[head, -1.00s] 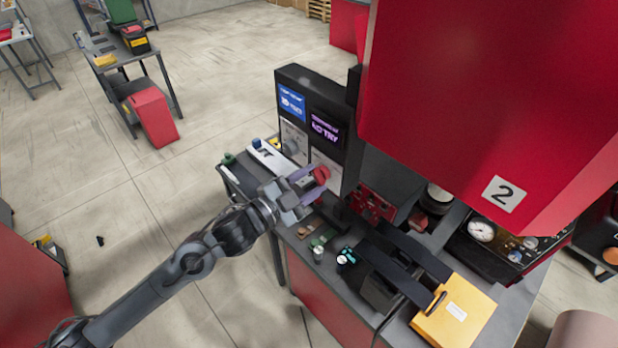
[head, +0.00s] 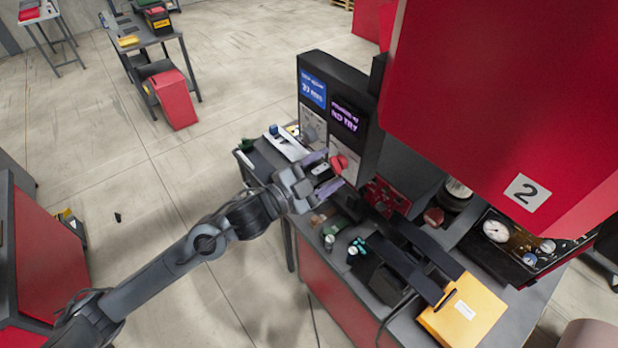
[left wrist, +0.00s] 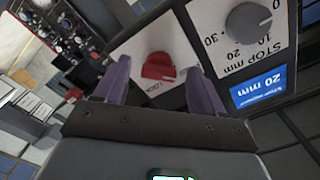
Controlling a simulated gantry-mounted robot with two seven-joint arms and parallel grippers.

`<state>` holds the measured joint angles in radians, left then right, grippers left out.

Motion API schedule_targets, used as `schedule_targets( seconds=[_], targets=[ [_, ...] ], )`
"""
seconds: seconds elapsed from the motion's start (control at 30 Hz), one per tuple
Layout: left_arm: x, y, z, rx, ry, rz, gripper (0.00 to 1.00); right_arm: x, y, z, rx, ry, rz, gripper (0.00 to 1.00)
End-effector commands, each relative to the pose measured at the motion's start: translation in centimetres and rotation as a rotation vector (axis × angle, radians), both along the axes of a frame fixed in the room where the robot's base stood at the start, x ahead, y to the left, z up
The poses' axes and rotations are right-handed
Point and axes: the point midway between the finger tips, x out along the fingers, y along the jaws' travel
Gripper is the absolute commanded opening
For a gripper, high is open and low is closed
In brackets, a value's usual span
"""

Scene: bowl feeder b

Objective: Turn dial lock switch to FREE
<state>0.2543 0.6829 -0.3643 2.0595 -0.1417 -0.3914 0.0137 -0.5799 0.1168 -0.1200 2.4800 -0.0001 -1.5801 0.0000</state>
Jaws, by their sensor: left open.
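The dial lock switch is a red knob (left wrist: 158,68) on a white plate of the control panel. In the left wrist view it sits between the finger tips of my left gripper (left wrist: 158,85), and only part of its LOCK lettering can be read. In the head view the red knob (head: 338,164) shows at the tips of my left gripper (head: 325,172). The gripper is open, with a purple finger on each side of the knob and a gap to it. Whether the knob points to FREE cannot be read. My right gripper is not in view.
A grey dial (left wrist: 248,22) with a STOP mm scale is beside the switch, above a blue 20 mm label (left wrist: 262,92). The bench holds a yellow box (head: 462,310) and small jars. A large red machine housing (head: 490,100) hangs at the right.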

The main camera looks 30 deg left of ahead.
Motion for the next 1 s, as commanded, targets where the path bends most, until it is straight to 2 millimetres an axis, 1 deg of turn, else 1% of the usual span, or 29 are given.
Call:
schedule_targets(
  seconds=[0.17, 0.33, 0.53, 0.73, 1.0],
  targets=[
    [-1.9, 0.9, -0.4, 0.003, 0.002, -0.001, 0.70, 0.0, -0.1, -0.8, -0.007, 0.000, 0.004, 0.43],
    [-4.7, 2.2, -0.5, 0.006, 0.003, -0.001, 0.70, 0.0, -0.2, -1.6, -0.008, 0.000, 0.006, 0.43],
    [-7.4, 3.4, -0.3, 0.004, 0.003, -0.001, 0.70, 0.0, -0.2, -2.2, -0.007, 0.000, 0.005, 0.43],
    [-8.8, 4.2, -0.2, 0.001, 0.002, 0.001, 0.70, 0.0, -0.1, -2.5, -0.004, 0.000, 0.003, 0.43],
    [-9.4, 4.4, 0.0, -0.001, 0.000, 0.000, 0.70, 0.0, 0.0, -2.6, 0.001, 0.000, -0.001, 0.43]
  ],
)
